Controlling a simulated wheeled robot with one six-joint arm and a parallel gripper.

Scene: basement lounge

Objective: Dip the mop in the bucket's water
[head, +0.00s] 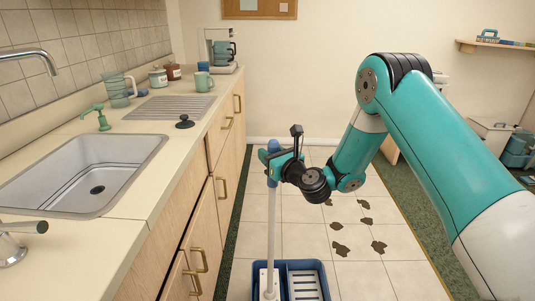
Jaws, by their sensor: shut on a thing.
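The mop (271,228) stands nearly upright, with a pale pole and a blue part at its top. My gripper (273,163) is shut on the mop near that top end. The pole runs down to the blue bucket (323,272) at the bottom edge of the head view. The mop's lower end, with a white piece on it, is over or in the bucket's left part. Its depth there, the mop head and any water cannot be made out. A white slotted grid (304,284) fills the bucket's right part. The picture edge cuts off the bucket's near side.
Several brown dirt patches (341,249) lie on the pale tiled floor right of the bucket. The counter (150,195) with a sink (85,172) and wooden cabinets runs along the left. A white bin (490,136) stands at the far right. Tiles behind the bucket are clear.

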